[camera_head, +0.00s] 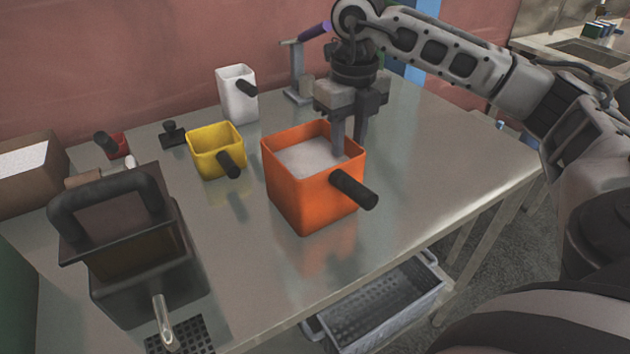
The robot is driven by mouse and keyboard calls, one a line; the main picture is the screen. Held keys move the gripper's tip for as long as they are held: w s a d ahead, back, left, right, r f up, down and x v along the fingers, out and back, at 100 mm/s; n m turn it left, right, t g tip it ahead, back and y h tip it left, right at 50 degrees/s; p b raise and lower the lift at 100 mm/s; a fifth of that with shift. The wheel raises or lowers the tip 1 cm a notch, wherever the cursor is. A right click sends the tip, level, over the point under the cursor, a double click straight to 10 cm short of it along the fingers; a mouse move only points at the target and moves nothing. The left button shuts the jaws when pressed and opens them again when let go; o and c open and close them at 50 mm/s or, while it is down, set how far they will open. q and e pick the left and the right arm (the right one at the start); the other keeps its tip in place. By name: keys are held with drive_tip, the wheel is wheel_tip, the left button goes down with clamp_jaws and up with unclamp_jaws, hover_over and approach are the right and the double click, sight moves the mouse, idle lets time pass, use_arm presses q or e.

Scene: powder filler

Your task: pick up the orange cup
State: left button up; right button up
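The orange cup (310,200) is a square, open-topped container standing upright on the metal table, with white powder (310,157) inside and a black handle (354,189) pointing toward the lower right. My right gripper (350,146) points down at the cup's back right rim. One finger is over the inside of the cup and the other is beyond the right wall, with a gap between them. It looks open; whether a finger touches the wall cannot be told. My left gripper is not in view.
A yellow cup (214,152) and a white cup (236,99) stand to the left and behind. A dark machine (147,265) with a spout fills the lower left. A grey crate (385,309) sits below the table edge. The table (440,165) is clear to the right.

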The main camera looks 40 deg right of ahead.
sight(345, 158)
drive_tip(key=f, duration=0.4)
drive_tip(key=shift+w+p, duration=0.25)
drive_tip(key=shift+p, duration=0.1)
drive_tip(key=shift+f, duration=0.45)
clamp_jaws()
drive_tip(key=shift+r, duration=0.2)
